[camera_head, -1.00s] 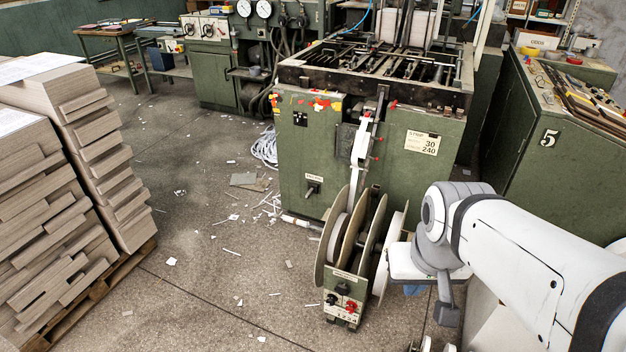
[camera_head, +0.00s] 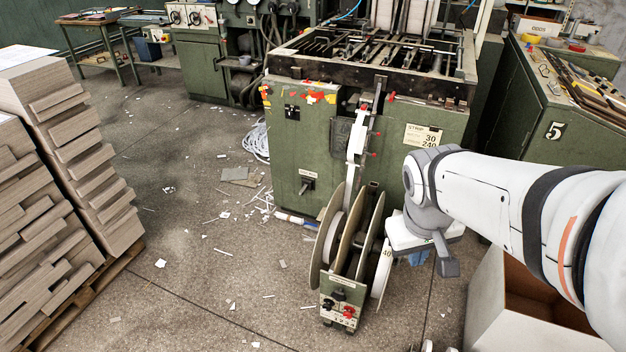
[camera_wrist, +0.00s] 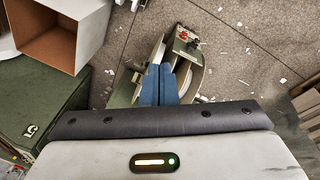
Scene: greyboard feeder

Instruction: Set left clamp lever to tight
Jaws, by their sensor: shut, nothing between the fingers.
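My gripper (camera_wrist: 160,68) is shut and empty, its two blue fingers together in the wrist view. In the head view only a bit of blue shows below my white wrist, right of the reel stand (camera_head: 338,322). The fingers overlap the reel stand in the wrist view, but I cannot tell whether they touch it. A black handle (camera_head: 307,184) sits on the green machine's front. I cannot tell which part is the left clamp lever.
The green feeder machine (camera_head: 400,175) stands behind the reels. Stacked greyboard (camera_head: 60,190) on a pallet is at left. An open cardboard box (camera_head: 525,325) is at lower right. A green cabinet marked 5 (camera_head: 535,110) stands at right. The floor between has scattered scraps.

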